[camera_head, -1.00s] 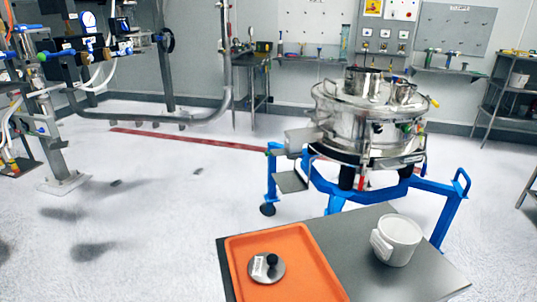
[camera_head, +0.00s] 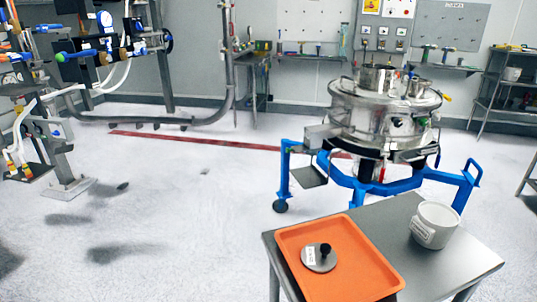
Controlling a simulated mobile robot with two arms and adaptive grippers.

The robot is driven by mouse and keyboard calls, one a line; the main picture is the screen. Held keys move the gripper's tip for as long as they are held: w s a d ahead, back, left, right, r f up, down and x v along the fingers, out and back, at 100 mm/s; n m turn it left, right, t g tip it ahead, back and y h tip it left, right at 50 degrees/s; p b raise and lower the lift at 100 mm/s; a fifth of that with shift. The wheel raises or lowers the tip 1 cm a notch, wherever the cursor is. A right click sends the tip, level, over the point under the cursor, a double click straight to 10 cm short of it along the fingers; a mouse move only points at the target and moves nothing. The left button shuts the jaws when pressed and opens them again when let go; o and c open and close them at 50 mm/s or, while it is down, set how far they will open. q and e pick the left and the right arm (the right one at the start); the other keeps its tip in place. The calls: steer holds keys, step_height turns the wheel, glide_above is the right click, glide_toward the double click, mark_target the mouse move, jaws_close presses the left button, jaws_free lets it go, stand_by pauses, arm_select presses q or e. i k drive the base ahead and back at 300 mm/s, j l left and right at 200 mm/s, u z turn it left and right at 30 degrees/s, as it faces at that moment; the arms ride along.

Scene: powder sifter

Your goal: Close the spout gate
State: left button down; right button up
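The powder sifter (camera_head: 372,115) is a round steel drum on a blue wheeled frame (camera_head: 352,185), right of the middle. A grey box-like spout (camera_head: 318,136) juts from its left side. A flat grey plate (camera_head: 308,176) sits below the spout, beside the frame's left leg. The spout gate is too small to make out clearly, and I cannot tell how far it is open. Neither of my grippers shows in the head view.
A steel table (camera_head: 376,218) in front of the sifter bears an orange tray (camera_head: 362,277) with a black-knobbed grey disc (camera_head: 319,257), and a white mug-like container (camera_head: 434,225). Piping and valves (camera_head: 95,62) stand at the left. The floor (camera_head: 190,215) between is clear.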

mark_target(301, 148)
steer(key=i+j+z, duration=0.15)
steer(key=j, duration=0.4)
steer(key=i+j+z, duration=0.15)
steer(key=j, duration=0.4)
steer(key=i+j+z, duration=0.15)
steer(key=j, duration=0.45)
steer(key=i+j+z, duration=0.15)
steer(key=j, duration=0.45)
steer(key=k+l, duration=0.05)
